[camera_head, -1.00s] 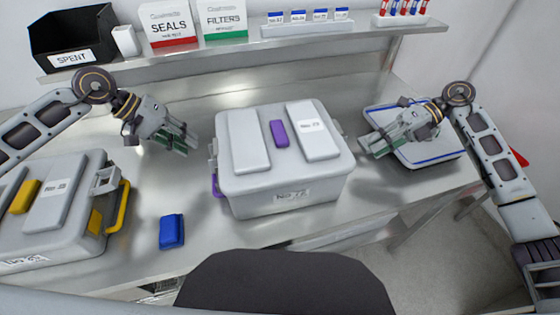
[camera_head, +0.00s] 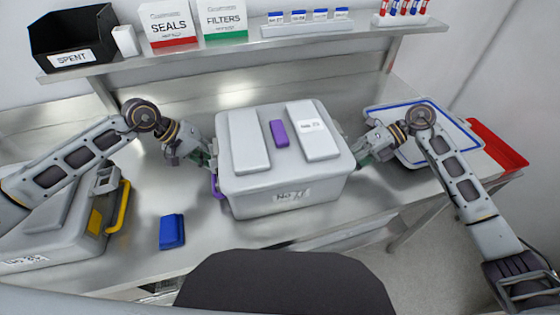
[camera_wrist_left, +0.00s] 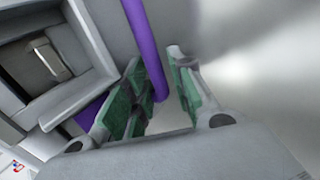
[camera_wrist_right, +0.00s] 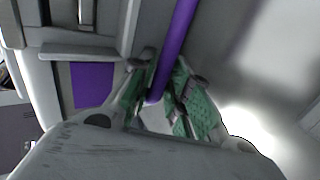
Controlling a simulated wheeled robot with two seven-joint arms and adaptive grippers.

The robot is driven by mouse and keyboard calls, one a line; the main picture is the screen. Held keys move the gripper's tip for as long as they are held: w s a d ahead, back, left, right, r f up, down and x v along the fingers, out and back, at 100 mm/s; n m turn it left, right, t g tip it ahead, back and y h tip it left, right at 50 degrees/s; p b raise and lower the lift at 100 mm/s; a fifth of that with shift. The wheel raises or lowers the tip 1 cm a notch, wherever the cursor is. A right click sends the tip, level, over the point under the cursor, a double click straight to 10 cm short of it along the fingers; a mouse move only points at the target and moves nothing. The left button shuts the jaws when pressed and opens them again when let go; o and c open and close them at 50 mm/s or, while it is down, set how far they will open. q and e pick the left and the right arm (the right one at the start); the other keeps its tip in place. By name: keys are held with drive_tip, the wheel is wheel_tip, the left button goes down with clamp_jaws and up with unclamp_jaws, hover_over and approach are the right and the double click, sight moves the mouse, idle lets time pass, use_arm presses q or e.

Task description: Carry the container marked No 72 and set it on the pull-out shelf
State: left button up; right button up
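A grey container (camera_head: 250,200) with a front label that looks like No 72, slightly blurred, stands on the metal counter (camera_head: 225,255). Its lid has two pale raised panels and a purple block; purple bar handles are on its sides. My left gripper (camera_head: 211,158) is at its left side, open, its fingers (camera_wrist_left: 160,95) on either side of the purple handle (camera_wrist_left: 147,50). My right gripper (camera_head: 360,155) is at its right side, open, its fingers (camera_wrist_right: 163,95) straddling the other purple handle (camera_wrist_right: 177,40). I cannot make out the pull-out shelf for certain.
A second grey container (camera_head: 60,235) with a yellow handle stands at the left. A blue block (camera_head: 172,231) lies in front. A blue-rimmed tray (camera_head: 455,155) and a red bin (camera_head: 500,145) are at the right. A raised shelf (camera_head: 230,57) at the back holds a SPENT bin (camera_head: 75,35).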

idle(0.3)
use_arm(q)
clamp_jaws()
use_arm(e)
clamp_jaws()
use_arm(q)
drive_tip(key=shift+w+r, duration=0.1)
